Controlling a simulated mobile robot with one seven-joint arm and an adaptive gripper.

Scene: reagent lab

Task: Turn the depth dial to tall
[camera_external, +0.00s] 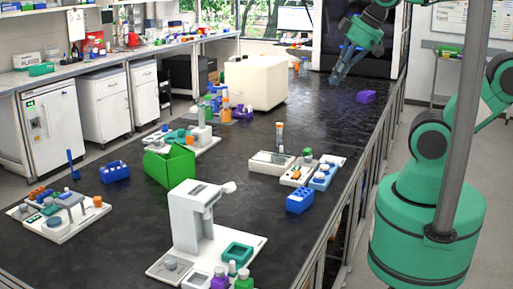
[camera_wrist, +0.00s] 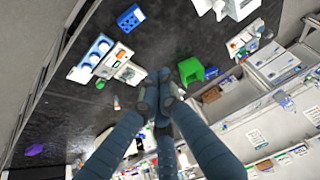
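I cannot make out any dial marked for depth or tall; the markings are too small to read. A white stand device (camera_external: 195,215) with a screen on top and a round knob-like end (camera_external: 229,187) stands on the near part of the dark bench. It also shows partly at the top right of the wrist view (camera_wrist: 238,8).
A green box (camera_external: 169,165) stands mid-bench, left of the white device. A blue rack (camera_external: 300,200) and white trays (camera_external: 271,164) lie near the right edge. A large white box (camera_external: 256,80) stands farther back. A purple block (camera_external: 365,97) lies near my gripper.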

